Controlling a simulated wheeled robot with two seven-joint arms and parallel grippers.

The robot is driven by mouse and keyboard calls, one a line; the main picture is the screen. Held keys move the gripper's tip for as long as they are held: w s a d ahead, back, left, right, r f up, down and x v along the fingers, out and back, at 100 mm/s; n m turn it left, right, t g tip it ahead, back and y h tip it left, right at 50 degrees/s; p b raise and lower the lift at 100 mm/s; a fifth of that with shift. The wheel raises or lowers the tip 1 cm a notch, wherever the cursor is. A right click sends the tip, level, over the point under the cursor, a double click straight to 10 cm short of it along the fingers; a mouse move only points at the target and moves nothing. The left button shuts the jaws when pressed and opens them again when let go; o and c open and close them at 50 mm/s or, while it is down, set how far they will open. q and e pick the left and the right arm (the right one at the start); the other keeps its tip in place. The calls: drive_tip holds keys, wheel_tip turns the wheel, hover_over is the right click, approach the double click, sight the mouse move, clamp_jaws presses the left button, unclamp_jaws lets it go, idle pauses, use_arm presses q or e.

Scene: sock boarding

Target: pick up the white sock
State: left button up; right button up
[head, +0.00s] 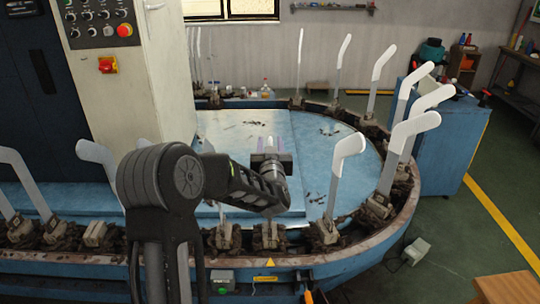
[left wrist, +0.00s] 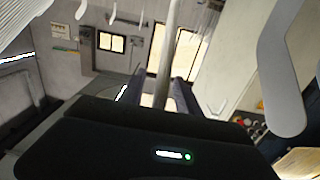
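I cannot make out a loose white sock in either view. Upright pale foot-shaped boards stand around the oval machine; one (head: 347,147) is right of my left gripper, and another (head: 412,128) stands farther right. I cannot tell whether any wears a sock. My left gripper (head: 270,146) is over the blue machine top, fingers pointing away from the head camera. In the left wrist view its fingers (left wrist: 169,92) are apart, with a pale upright strip (left wrist: 172,45) seen between them; I cannot tell whether it lies between or behind them. My right gripper is out of view.
The blue oval machine (head: 235,128) has a rim of dark clamps holding the boards. A control cabinet (head: 125,90) stands at the left back. A wooden surface (head: 507,289) shows at the lower right corner.

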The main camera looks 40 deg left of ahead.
use_arm(q)
drive_tip(key=shift+c, duration=0.5)
clamp_jaws()
